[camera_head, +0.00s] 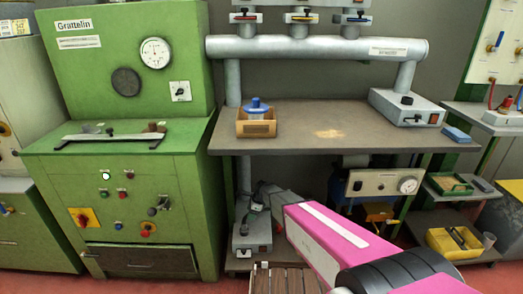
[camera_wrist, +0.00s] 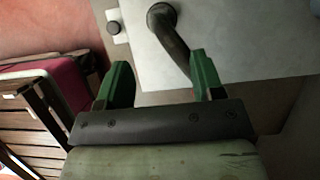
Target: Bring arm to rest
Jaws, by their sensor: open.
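My pink-and-white arm (camera_head: 335,243) reaches in from the lower right in the head view, low in front of the workbench (camera_head: 340,135). Its far end is near the lower shelf, where the gripper itself is hard to make out. In the wrist view my gripper (camera_wrist: 160,80) shows two green fingers spread apart with nothing between them. A pale grey surface with a dark curved pipe or handle (camera_wrist: 170,30) lies beyond the fingers. I cannot tell whether the right finger touches it.
A wooden crate with a blue-lidded jar (camera_head: 256,107) stands on the workbench. A green machine (camera_head: 130,170) stands at left. A slatted wooden seat (camera_head: 283,281) is at the bottom, also in the wrist view (camera_wrist: 25,125). A yellow bin (camera_head: 453,243) sits at right.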

